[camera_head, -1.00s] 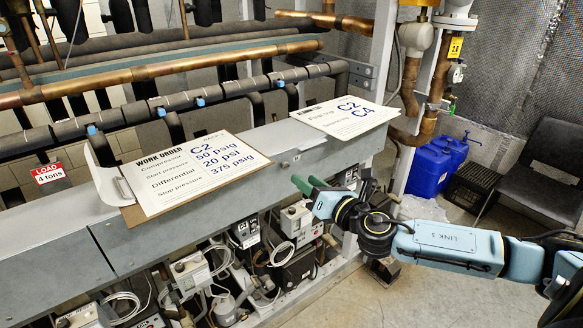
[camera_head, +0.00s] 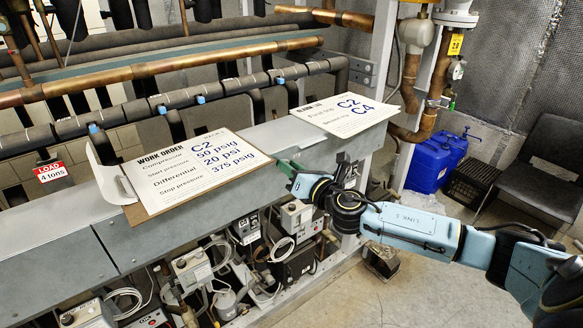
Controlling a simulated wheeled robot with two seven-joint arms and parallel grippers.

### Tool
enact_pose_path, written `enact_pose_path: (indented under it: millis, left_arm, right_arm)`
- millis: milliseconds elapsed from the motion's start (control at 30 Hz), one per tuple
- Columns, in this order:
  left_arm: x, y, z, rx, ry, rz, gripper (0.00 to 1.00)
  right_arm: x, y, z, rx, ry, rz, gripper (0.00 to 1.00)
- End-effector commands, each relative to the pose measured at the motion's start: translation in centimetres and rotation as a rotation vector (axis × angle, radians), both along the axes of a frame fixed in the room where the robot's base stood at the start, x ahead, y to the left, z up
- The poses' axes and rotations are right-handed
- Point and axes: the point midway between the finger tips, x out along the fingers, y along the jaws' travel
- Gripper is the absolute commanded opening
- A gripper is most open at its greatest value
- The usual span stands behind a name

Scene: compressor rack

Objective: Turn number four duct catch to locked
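The long grey duct (camera_head: 60,248) runs across the rack, with its front face toward me. My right gripper (camera_head: 286,166) reaches in from the right, its green fingertips at the duct's front face, below the gap between the two paper boards. The small catch that showed on this face earlier is now hidden behind the fingers, so I cannot see its angle or whether the fingers touch it. I cannot tell whether the fingers are closed. No number on the catch is readable. My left gripper is not in view.
A work order clipboard (camera_head: 190,172) and a second paper board (camera_head: 345,115) lie on the duct. Copper and black pipes (camera_head: 170,67) run behind. Compressor parts (camera_head: 245,225) fill the space below.

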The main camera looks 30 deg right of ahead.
Motion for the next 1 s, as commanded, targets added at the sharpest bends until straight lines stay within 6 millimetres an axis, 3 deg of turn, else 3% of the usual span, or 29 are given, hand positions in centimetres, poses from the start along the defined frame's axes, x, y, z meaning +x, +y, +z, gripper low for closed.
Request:
enact_pose_path:
  millis: [33, 200, 567, 1000]
  left_arm:
    - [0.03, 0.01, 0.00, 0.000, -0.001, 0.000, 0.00]
    - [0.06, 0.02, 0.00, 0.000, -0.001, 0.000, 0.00]
    - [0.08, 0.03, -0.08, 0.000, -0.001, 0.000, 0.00]
    - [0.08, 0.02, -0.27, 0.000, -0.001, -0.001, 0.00]
  right_arm:
    - [-0.01, -0.01, 0.00, 0.000, 0.000, 0.000, 0.20]
    - [-0.02, -0.02, 0.01, 0.000, 0.000, 0.000, 0.00]
    - [-0.02, 0.00, -0.02, 0.055, 0.003, -0.001, 0.00]
    - [-0.01, -0.06, 0.01, 0.395, 0.029, 0.000, 0.00]
